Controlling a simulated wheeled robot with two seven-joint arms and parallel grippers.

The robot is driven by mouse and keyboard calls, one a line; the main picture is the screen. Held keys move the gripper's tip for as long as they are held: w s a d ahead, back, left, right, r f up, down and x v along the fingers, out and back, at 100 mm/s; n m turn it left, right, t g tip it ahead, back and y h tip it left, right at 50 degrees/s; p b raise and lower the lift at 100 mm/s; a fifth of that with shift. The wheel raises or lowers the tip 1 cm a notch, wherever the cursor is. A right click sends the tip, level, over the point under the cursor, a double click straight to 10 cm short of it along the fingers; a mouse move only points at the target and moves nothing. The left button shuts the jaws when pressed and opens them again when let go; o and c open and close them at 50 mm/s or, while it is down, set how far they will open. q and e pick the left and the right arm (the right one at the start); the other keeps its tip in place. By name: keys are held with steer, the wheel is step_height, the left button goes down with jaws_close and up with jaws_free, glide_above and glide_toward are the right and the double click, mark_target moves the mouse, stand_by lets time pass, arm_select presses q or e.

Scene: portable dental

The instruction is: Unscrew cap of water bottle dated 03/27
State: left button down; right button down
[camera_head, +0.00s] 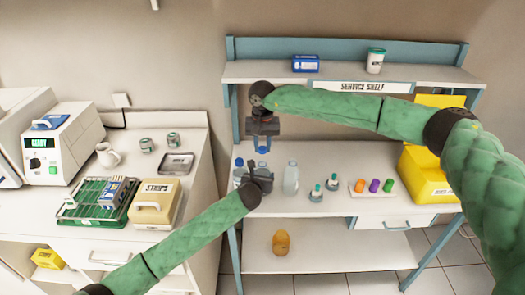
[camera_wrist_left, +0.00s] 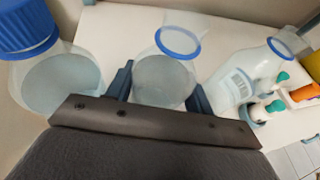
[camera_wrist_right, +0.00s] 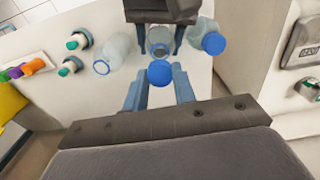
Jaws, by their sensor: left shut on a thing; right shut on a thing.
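My left gripper (camera_head: 262,182) is shut around the body of a clear water bottle (camera_wrist_left: 163,82), upright on the bench. Its neck is open, with a blue ring and no cap on it. My right gripper (camera_head: 262,143) points down above this bottle, shut on a blue cap (camera_wrist_right: 159,73). The cap is apart from the bottle neck. A second bottle with a blue cap (camera_wrist_left: 28,25) stands beside the held one. A third clear bottle (camera_head: 291,178) without a visible cap stands on the other side. No date on any bottle can be read.
Small teal-topped bottles (camera_head: 332,182) and a rack of coloured tubes (camera_head: 373,187) stand to the right. A yellow bin (camera_head: 428,182) is at the bench's right end. The service shelf (camera_head: 340,75) overhangs the back. A side counter with a green tray (camera_head: 88,212) is at left.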

arm_select(q)
steer(key=shift+c, duration=2.4)
jaws_free()
